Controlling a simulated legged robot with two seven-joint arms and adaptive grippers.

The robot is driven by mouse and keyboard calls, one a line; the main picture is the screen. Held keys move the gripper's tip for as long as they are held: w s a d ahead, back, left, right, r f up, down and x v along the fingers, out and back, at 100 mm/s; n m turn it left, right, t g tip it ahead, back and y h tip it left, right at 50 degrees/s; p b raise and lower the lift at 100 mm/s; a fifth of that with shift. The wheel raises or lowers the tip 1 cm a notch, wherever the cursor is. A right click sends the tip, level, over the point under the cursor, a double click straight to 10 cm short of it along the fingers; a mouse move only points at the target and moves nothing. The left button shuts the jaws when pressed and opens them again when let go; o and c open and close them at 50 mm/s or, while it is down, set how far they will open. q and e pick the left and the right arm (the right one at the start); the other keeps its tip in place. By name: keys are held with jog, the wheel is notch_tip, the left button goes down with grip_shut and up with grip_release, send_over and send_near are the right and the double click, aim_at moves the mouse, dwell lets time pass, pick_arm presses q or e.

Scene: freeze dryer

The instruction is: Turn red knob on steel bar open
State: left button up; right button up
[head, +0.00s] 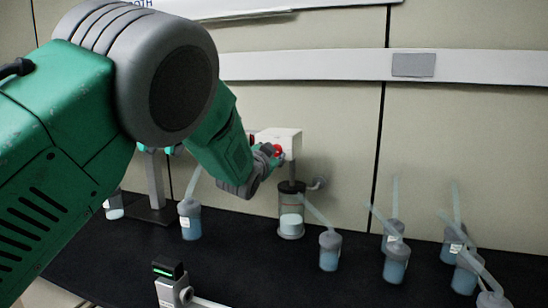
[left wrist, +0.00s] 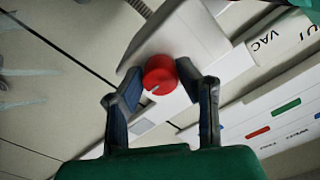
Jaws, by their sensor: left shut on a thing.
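The red knob (head: 277,150) sits on the front of a pale box-shaped housing (head: 284,137) near the middle of the head view. In the left wrist view the knob (left wrist: 159,75) is round with a light pointer mark, and the pale housing (left wrist: 190,40) is behind it. My left gripper (head: 271,155) reaches the knob from the left. In the left wrist view its two fingers (left wrist: 160,82) are on either side of the knob, shut on it. The arm hides part of the housing's left side. My right gripper is not in view.
A clear cylinder (head: 291,222) stands below the housing. Several capped flasks with slanted tubes, such as one flask (head: 330,250), stand on the black bench (head: 240,265). A grey device (head: 172,290) is at the bottom. A panelled wall (head: 340,130) stands behind.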

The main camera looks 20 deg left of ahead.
pick_arm(q)
jog(key=shift+d+f, duration=0.1)
jog(key=shift+f, duration=0.1)
dwell(0.4)
jog(key=o, duration=1.1)
jog(key=shift+r, duration=0.1)
notch_tip(320, 180, up, 10)
jog(key=shift+f, duration=0.1)
